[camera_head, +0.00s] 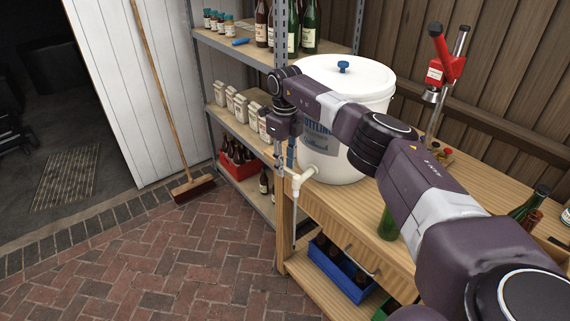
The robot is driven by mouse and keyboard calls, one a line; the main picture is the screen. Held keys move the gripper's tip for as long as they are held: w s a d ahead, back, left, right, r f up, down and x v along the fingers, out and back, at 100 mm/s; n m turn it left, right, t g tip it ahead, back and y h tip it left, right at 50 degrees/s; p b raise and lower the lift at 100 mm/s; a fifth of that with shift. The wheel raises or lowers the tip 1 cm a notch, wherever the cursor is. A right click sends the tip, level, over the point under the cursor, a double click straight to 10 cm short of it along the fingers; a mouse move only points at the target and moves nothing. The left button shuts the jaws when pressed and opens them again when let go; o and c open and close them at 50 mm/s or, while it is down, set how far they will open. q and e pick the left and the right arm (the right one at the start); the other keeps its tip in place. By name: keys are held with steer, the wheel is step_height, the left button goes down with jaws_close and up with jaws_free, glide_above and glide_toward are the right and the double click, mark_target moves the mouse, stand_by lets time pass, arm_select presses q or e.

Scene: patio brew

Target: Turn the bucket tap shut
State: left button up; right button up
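The white bottling bucket (374,82), with a blue label and a lid with a blue knob, stands on the wooden bench (325,205). Its white tap (298,183) juts out low on the bucket's front left, with a thin tube hanging below it. My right arm reaches across in front of the bucket. My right gripper (283,170) points down at the left side of the tap, close to it. Its fingers are small and partly dark here, so I cannot tell whether they touch the tap or how far they are apart. My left gripper is not in view.
A metal shelf (245,133) with bottles, cartons and a red crate (240,168) stands behind. A red bottle capper (440,67) and a green bottle (388,224) are on the bench. A blue crate (342,270) sits underneath. The brick floor (190,260) at left is clear; a broom (192,187) leans there.

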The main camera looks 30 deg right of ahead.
steer(key=shift+r, duration=0.1)
step_height(320, 180, up, 12)
stand_by(0.5)
steer(key=shift+f, duration=0.2)
